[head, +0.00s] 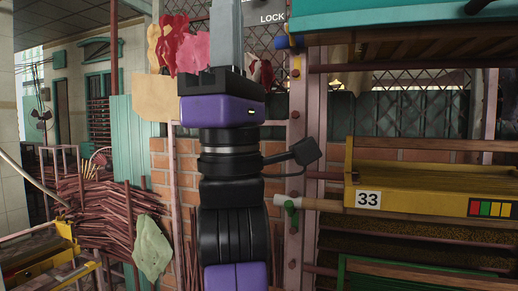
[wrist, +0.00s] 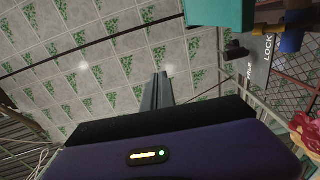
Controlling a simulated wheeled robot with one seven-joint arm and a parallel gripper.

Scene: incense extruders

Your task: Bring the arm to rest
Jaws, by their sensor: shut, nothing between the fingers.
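My arm rises upright in the middle of the head view, black and purple. My gripper (head: 227,8) is at its top with grey fingers pointing up, their tips at or beyond the upper edge of the picture. In the wrist view the fingers (wrist: 160,76) are together and empty, pointing toward the tiled ceiling (wrist: 100,75). Nothing touches the fingers in either view.
A yellow unit marked 33 (head: 440,190) and a teal unit (head: 400,15) stand at the right. Red, yellow and pink cloths (head: 185,45) hang behind my gripper. A pile of reddish sticks (head: 105,210) lies at the left. A LOCK/FREE sign (wrist: 258,65) shows upper right.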

